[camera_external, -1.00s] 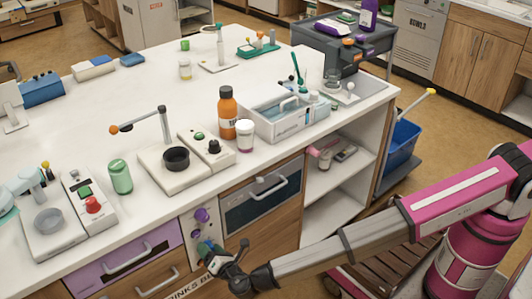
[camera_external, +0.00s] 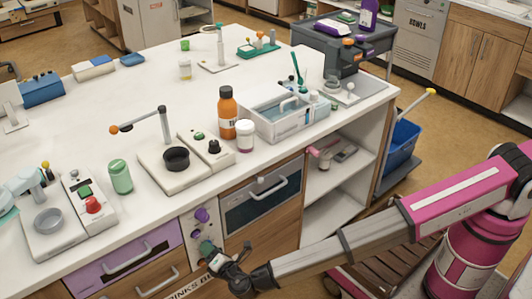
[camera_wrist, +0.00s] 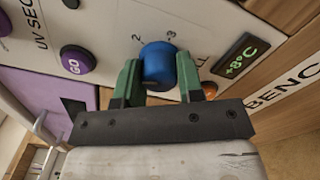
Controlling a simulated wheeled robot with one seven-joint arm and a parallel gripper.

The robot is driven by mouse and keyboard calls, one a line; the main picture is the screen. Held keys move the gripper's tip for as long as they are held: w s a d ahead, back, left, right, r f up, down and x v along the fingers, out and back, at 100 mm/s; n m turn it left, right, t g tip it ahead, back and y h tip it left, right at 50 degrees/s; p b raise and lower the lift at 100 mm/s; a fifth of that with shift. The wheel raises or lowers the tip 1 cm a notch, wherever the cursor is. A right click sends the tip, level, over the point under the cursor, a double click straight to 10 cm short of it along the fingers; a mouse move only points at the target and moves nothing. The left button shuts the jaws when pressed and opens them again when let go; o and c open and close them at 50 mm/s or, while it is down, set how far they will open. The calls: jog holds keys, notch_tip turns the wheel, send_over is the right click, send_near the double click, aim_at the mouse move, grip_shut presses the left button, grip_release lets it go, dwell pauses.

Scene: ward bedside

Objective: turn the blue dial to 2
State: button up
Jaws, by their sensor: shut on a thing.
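The blue dial (camera_wrist: 157,66) sits on the pale control panel in the wrist view. The printed "2" (camera_wrist: 135,38) is at its upper left and the "3" (camera_wrist: 172,35) at its upper right. I cannot make out a pointer mark, so its setting is unclear. My gripper (camera_wrist: 160,75) is shut on the dial, with one green finger on each side of it. In the external view my gripper (camera_external: 213,254) is at the panel on the counter front, and the dial there is mostly hidden by the fingers.
A purple GO button (camera_wrist: 77,59) is left of the dial. A display reading +8°C (camera_wrist: 240,56) and an orange button (camera_wrist: 210,90) are to the right. A purple drawer (camera_external: 125,262) and a dark-fronted drawer (camera_external: 262,205) flank the panel.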

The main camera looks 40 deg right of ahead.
jog(key=m, duration=0.4)
jog(key=shift+m, duration=0.3)
jog(key=m, duration=0.4)
jog(key=shift+m, duration=0.3)
jog(key=o, duration=0.9)
jog(key=shift+s, duration=0.1)
jog(key=s, duration=1)
jog(key=shift+s, duration=0.4)
